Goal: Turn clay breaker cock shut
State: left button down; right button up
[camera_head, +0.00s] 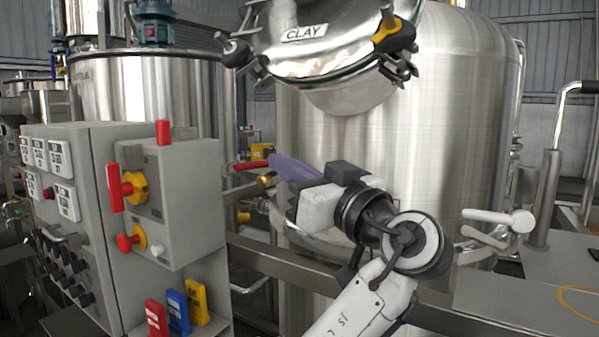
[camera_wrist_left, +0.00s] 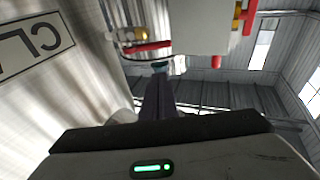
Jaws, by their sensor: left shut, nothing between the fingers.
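The red lever (camera_wrist_left: 150,47) and brass fitting (camera_wrist_left: 127,35) also show in the left wrist view. The lever looks roughly level. My left gripper (camera_head: 276,163) is shut and empty, its purple-grey fingers just right of the lever. In the wrist view its fingertips (camera_wrist_left: 160,80) lie below the lever; I cannot tell whether they touch. My right gripper is out of view.
A grey control box (camera_head: 190,190) with red and yellow switches stands left of the cock. Red, blue and yellow tags (camera_head: 178,310) sit below it. A steel rail (camera_head: 290,272) crosses in front of the tank. A white-handled lever (camera_head: 497,217) is at right.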

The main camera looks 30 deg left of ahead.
aim_at(261, 167)
pick_arm(q)
jog(key=w+a, duration=0.1)
jog(key=a, duration=0.1)
jog(key=w+a, duration=0.1)
jog(key=a, duration=0.1)
jog(key=w+a+f, duration=0.1)
jog(key=a, duration=0.1)
jog(key=shift+a+p, duration=0.1)
jog(key=shift+p, duration=0.2)
jog(key=shift+w+a+f, duration=0.15)
jog(key=shift+a+f, duration=0.1)
jog(key=shift+a, duration=0.05)
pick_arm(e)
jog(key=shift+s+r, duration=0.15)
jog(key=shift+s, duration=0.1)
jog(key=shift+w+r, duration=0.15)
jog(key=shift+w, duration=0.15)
pick_arm(q)
jog(key=shift+w+a, duration=0.1)
